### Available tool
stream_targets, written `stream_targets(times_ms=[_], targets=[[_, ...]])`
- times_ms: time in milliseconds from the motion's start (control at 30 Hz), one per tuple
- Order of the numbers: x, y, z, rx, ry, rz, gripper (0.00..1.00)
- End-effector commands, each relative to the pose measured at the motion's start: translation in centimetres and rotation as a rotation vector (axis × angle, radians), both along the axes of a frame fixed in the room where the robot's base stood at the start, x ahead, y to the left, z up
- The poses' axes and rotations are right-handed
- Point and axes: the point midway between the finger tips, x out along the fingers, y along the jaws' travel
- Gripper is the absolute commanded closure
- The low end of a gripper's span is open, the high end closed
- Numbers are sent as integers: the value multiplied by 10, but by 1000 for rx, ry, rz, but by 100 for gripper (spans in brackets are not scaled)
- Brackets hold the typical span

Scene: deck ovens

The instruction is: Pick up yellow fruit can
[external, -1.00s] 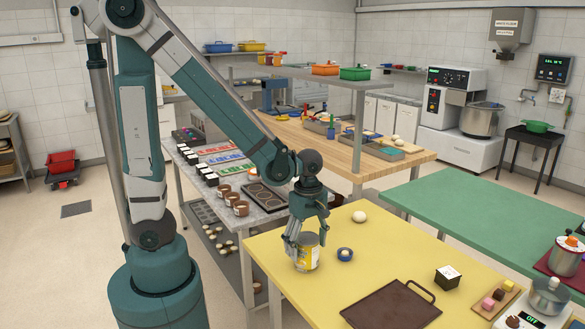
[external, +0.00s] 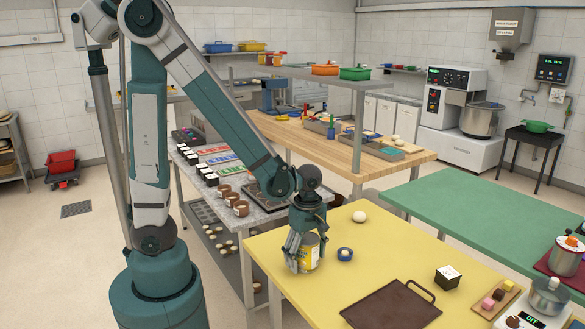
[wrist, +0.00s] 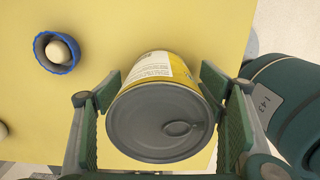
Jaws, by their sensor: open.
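The yellow fruit can (external: 309,252) stands upright near the left corner of the yellow table (external: 377,250). In the wrist view the can (wrist: 157,115) shows its grey lid with a pull ring and a yellow and white label. My gripper (external: 304,258) is lowered over the can from above. In the wrist view my gripper (wrist: 162,107) is open, with one green-padded finger on each side of the can. A gap shows at the right finger; the left finger is very close to the can, and I cannot tell whether it touches.
A small blue bowl (external: 345,255) with a pale ball in it stands just right of the can. A pale dough ball (external: 359,216) lies farther back. A brown tray (external: 392,306) lies at the front. A black and white box (external: 447,277) stands to the right.

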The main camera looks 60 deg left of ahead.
Motion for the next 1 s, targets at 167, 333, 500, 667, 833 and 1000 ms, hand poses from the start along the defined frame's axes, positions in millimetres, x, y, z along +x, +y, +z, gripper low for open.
stream_targets(times_ms=[167, 333, 500, 667, 833, 1000], targets=[[0, 0, 0, 0, 0, 0, 32], [0, 0, 0, 0, 0, 0, 54], [0, 0, 0, 0, 0, 0, 73], [0, 0, 0, 0, 0, 0, 73], [0, 0, 2, 0, 0, 0, 73], [0, 0, 10, 0, 0, 0, 73]])
